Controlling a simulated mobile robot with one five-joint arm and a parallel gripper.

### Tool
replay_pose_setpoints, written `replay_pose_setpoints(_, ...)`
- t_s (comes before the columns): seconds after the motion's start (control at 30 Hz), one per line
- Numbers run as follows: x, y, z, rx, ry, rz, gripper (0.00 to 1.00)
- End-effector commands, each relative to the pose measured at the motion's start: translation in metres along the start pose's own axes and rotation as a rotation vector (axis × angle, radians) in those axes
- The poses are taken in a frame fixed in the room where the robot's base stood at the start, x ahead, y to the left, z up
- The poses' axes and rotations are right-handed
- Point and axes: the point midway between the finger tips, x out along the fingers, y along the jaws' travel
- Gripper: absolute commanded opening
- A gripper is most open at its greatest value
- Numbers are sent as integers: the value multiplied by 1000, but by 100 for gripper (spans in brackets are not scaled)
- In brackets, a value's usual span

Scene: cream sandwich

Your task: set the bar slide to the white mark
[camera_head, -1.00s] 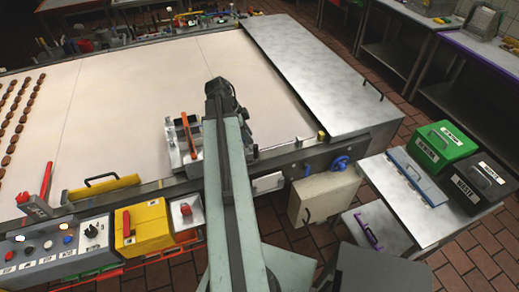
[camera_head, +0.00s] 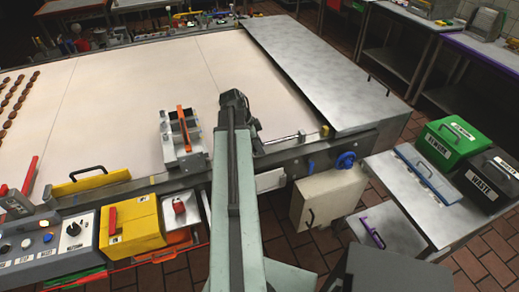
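A grey metal block with an upright orange bar (camera_head: 184,130) stands at the belt's front edge, left of my arm. I cannot tell whether it is the bar slide. A thin bright rod (camera_head: 283,139) lies along the front rail, right of my arm's end. A white plate (camera_head: 270,181) is on the machine's front face, just right of my arm; I cannot make out a separate white mark. My arm reaches over the rail, and its dark end is beside the rod. My gripper's fingers are hidden or too small to make out, so its opening and any contact are unclear.
The pale belt (camera_head: 110,115) is wide and mostly clear, with brown pieces at far left. A yellow handled bar (camera_head: 90,183) and yellow box (camera_head: 132,225) are left. A blue knob (camera_head: 345,160), cream box (camera_head: 328,195) and side table (camera_head: 400,200) with green and black bins are right.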

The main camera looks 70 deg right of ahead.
Motion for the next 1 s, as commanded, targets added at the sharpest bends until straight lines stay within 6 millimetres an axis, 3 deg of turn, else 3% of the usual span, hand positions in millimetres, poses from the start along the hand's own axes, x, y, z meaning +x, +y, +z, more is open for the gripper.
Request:
replay_pose_setpoints(0.07, -1, 0, 0, 0, 0, 0, 29)
replay_pose_setpoints(0.2, -1, 0, 0, 0, 0, -1, 0)
replay_pose_setpoints(1.0, -2, -2, -1, -1, 1, -5, 0)
